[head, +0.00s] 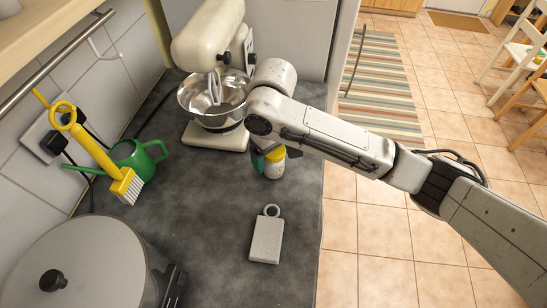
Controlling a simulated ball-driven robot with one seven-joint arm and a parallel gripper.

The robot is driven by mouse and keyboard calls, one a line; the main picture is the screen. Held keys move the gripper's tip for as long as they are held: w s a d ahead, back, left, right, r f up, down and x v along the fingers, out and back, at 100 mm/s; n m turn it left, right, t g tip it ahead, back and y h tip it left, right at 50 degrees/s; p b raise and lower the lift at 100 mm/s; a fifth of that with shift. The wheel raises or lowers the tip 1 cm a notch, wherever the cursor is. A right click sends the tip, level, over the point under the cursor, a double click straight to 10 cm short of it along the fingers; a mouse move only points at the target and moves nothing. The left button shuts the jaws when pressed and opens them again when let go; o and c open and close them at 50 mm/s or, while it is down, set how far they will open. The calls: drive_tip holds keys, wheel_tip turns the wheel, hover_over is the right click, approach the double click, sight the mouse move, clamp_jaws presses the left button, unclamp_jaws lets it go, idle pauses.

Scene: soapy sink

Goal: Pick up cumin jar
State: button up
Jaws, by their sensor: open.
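A small jar with a yellow lid (276,155) stands on the dark counter in front of the stand mixer; its pale lower body shows below the lid. It looks like the cumin jar, but no label can be read. My gripper (260,162) is low over the counter at the jar's left side, beneath my arm's wrist. It is open, and my arm partly hides the fingers and the jar's top. Whether the fingers touch the jar cannot be told.
A cream stand mixer (208,40) with a steel bowl (190,97) stands just behind. A grey grater-like block (267,240) lies in front. A green watering can (140,158), a yellow brush (98,152) and a large lidded pot (85,265) are left. The mid-left counter is clear.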

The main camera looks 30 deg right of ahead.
drive_tip(key=shift+f, duration=0.3)
drive_tip(key=shift+c, duration=0.4)
drive_tip(key=c, duration=1.1)
drive_tip(key=shift+r, duration=0.15)
